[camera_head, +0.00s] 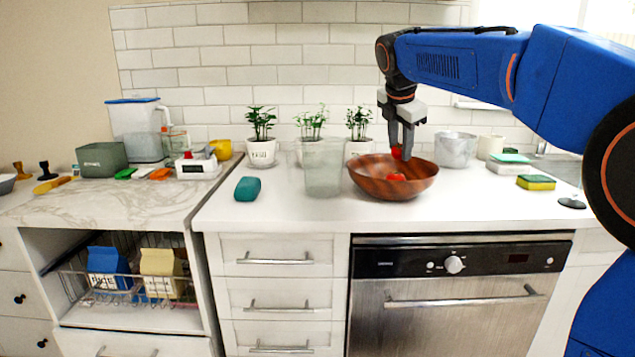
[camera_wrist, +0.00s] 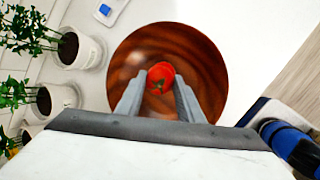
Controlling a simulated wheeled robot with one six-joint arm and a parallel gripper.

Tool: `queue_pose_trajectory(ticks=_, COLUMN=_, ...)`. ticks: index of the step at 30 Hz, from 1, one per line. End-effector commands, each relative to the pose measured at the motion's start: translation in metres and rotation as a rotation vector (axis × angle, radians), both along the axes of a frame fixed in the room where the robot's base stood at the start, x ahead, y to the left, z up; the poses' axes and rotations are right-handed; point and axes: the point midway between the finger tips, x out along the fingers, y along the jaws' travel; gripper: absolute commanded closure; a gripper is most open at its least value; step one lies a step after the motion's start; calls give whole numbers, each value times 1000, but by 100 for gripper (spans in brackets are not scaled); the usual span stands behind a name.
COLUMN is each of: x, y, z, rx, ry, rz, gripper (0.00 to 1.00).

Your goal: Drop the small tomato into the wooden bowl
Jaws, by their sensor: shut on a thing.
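The small tomato (camera_head: 397,152) is red and sits between the fingertips of my gripper (camera_head: 403,150), which is shut on it. In the wrist view the tomato (camera_wrist: 160,76) shows at the tips of both fingers (camera_wrist: 160,86), with its green stem mark visible. The wooden bowl (camera_head: 370,182) is brown and stands upright on the white counter, right below my gripper. In the wrist view the bowl (camera_wrist: 210,65) surrounds the tomato. A second red thing (camera_head: 396,177) shows inside the bowl in the head view; I cannot tell exactly what it is.
A clear container (camera_head: 323,168) stands just left of the bowl. Potted plants (camera_head: 262,150) line the wall behind. A grey pot (camera_head: 456,150) is behind right, and a yellow-green sponge (camera_head: 536,182) lies farther right. A teal item (camera_head: 247,189) lies on the left.

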Motion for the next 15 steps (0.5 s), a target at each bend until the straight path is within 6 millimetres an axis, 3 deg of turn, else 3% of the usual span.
queue_pose_trajectory(ticks=6, x=0, y=0, z=-21, rx=-1, ry=1, rz=1, gripper=88)
queue_pose_trajectory(ticks=15, x=0, y=0, z=-31, rx=0, ry=0, rz=0, gripper=88)
